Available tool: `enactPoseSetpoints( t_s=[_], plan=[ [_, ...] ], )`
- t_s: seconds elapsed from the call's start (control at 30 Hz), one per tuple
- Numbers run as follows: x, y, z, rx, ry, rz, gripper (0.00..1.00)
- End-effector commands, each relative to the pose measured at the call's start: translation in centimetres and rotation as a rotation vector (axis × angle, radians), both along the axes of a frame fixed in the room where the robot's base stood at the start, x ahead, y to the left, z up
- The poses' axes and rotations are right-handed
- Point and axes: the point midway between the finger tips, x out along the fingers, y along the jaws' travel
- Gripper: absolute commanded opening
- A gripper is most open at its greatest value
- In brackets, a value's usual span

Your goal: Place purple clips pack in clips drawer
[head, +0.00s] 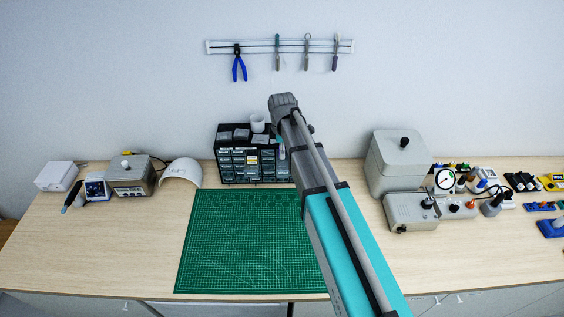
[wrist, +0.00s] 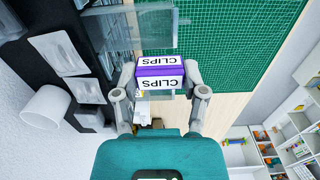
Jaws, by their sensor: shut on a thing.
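My gripper (wrist: 160,80) is shut on the purple clips pack (wrist: 160,72), a white and purple box lettered "CLIPS", held between the two fingers in the wrist view. The black drawer cabinet (head: 236,180) stands at the back of the bench, left of my arm in the head view. In the head view my arm hides the gripper's jaws and the pack.
A green cutting mat (head: 235,235) lies before the cabinet and is clear. A white cup (head: 257,123) and grey trays stand on the cabinet. A white curved cover (head: 182,172) is to its left; a grey box (head: 398,160) is to the right of my arm.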

Motion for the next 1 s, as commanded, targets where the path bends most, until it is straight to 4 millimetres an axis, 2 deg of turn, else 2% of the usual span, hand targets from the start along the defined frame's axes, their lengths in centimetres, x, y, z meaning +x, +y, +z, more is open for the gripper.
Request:
enactPoseSetpoints(
  t_s=[0.03,0.1,0.43,1.0],
  plan=[
    [0.8,0.0,-1.0,0.0,0.0,-0.001,0.26],
    [1.2,0.0,-1.7,0.0,0.0,0.0,0.26],
    [3.6,-0.2,-4.5,0.0,0.0,0.001,0.26],
    [4.2,-0.2,-5.1,0.0,0.0,0.002,0.26]
  ],
)
